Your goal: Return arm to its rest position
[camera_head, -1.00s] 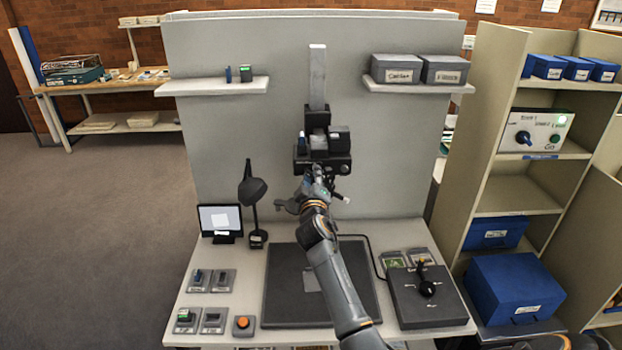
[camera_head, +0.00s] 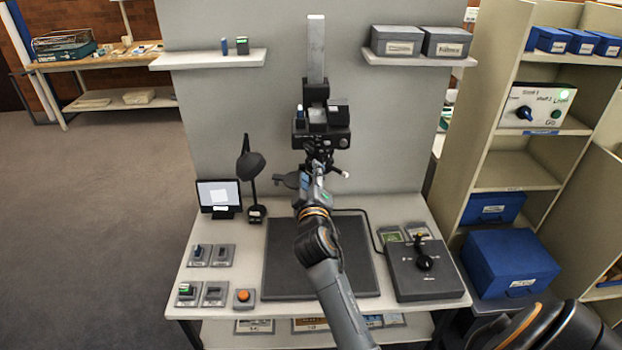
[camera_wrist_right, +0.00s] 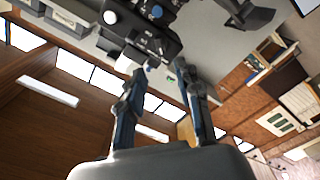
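My right arm reaches up from the bottom over the desk, and its gripper (camera_head: 317,166) is just below the black copy camera (camera_head: 321,138) on its grey column (camera_head: 316,50). In the right wrist view the two fingers of this gripper (camera_wrist_right: 163,73) stand apart with nothing visible between them but background. The black camera body also shows there (camera_wrist_right: 145,25), just beyond the fingertips; I cannot tell whether they touch it. My left gripper is not in view.
The desk holds a dark mat (camera_head: 280,270), a tablet (camera_head: 219,196), a black lamp (camera_head: 249,165) and a control box with a knob (camera_head: 425,285). Shelving with blue boxes (camera_head: 511,262) stands at the right. Open floor (camera_head: 90,220) lies at the left.

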